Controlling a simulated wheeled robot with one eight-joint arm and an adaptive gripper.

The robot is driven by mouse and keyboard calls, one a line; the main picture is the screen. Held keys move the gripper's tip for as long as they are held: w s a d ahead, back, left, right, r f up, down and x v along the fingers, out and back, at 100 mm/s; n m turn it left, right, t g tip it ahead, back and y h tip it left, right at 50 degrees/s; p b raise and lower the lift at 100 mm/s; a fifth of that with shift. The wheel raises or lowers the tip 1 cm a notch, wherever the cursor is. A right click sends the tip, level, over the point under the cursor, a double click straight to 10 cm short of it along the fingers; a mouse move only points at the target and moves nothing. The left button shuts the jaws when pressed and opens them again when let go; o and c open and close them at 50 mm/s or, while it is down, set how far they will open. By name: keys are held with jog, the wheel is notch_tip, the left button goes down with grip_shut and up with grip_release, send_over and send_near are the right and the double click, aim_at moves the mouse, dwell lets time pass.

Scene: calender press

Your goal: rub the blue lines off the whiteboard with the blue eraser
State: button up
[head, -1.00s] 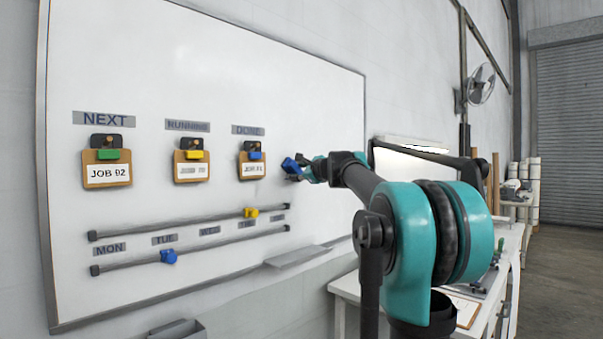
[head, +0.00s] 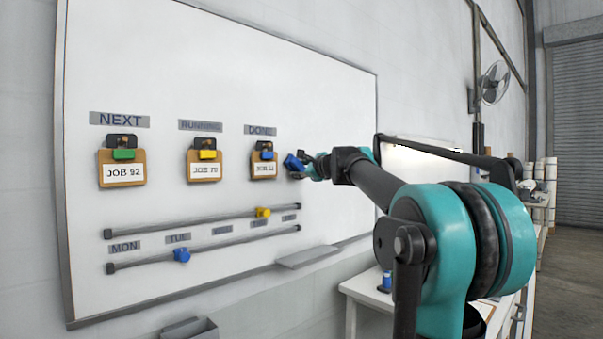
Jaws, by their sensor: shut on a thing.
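The whiteboard (head: 230,75) hangs on the wall and fills the left and middle of the head view. My gripper (head: 303,164) is at the right part of the board, right of the DONE card. It is shut on the blue eraser (head: 293,162), which is tilted and at or very near the board face; I cannot tell if they touch. I see no blue lines on the visible board; my gripper and arm hide a small part of it.
Clipped job cards (head: 122,172) hang under the labels. Two rails (head: 200,220) below carry a yellow slider (head: 263,212) and a blue slider (head: 182,255). A grey tray (head: 307,257) juts from the board's lower edge. A white table (head: 362,290) stands below right.

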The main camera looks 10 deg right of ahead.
jog(key=shift+r, duration=0.45)
jog(key=w+d, duration=0.8)
jog(key=d, duration=0.2)
jog(key=shift+d, duration=0.4)
dwell(0.8)
jog(key=shift+s+d, duration=0.9)
jog(key=shift+s, duration=0.3)
jog(key=shift+s+d, duration=0.85)
jog(key=shift+s, duration=0.3)
jog(key=shift+s+d, duration=0.45)
jog(key=shift+s, duration=0.2)
jog(key=shift+s+d, duration=0.45)
jog(key=shift+s, duration=0.15)
jog(key=shift+a, duration=0.1)
